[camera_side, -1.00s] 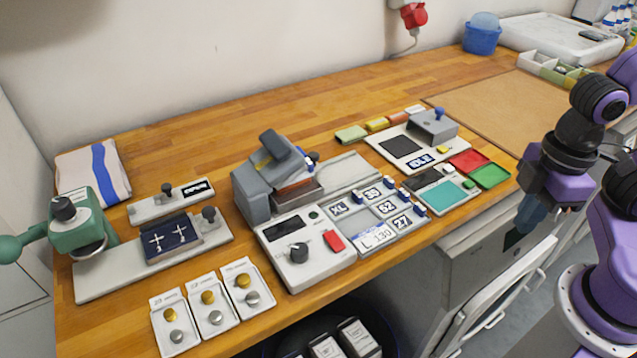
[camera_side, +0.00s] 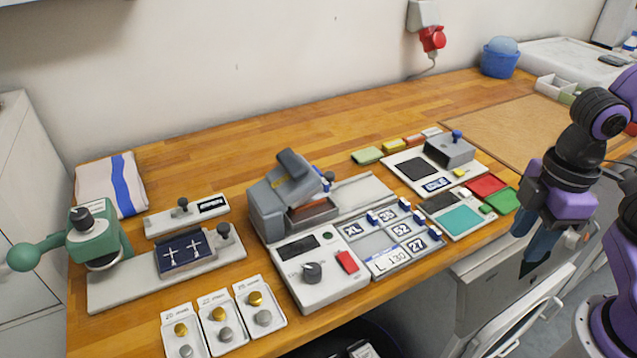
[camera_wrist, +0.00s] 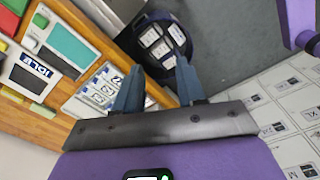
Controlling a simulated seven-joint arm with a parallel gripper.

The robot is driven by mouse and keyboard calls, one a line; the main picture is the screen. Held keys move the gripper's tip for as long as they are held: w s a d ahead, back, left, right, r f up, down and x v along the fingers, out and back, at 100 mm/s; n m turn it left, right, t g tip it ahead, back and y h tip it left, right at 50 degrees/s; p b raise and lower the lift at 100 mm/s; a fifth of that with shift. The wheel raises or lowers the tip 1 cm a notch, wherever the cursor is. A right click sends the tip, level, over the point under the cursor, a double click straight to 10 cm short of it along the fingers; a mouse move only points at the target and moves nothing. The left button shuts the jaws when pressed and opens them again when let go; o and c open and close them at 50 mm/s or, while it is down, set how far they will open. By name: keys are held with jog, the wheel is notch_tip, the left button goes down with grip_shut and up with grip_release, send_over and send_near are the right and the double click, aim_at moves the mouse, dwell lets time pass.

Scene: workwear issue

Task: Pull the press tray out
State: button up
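The press (camera_side: 268,205) is a grey machine with a tilted head, standing mid-bench in the side view. A low box-like tray (camera_side: 313,212) with a brownish inner face sits beneath the head. A pale flat rail or plate (camera_side: 362,192) extends to the right from it. How far the tray is in is hard to tell. My gripper (camera_side: 533,245) hangs beyond the bench's front edge, at the right, well apart from the press. In the wrist view my gripper (camera_wrist: 160,88) shows two blue fingers spread apart with nothing between them. The press is not seen there.
A control panel (camera_side: 325,285) with a knob and red button fronts the press. Size tiles (camera_side: 385,240), a teal pad (camera_side: 462,219), and red and green trays (camera_side: 486,186) lie between it and my gripper. A green clamp device (camera_side: 95,240) stands left. A dark round bin (camera_wrist: 155,40) sits below.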

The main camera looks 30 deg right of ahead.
jog(key=w+a+r+m, duration=0.1)
jog(key=w+a+r, duration=0.3)
jog(key=w+a, duration=0.55)
notch_tip(320, 180, up, 2)
jog(key=m, duration=0.2)
send_over(330, 174)
notch_tip(330, 174, down, 16)
jog(key=shift+f, duration=0.25)
grip_shut()
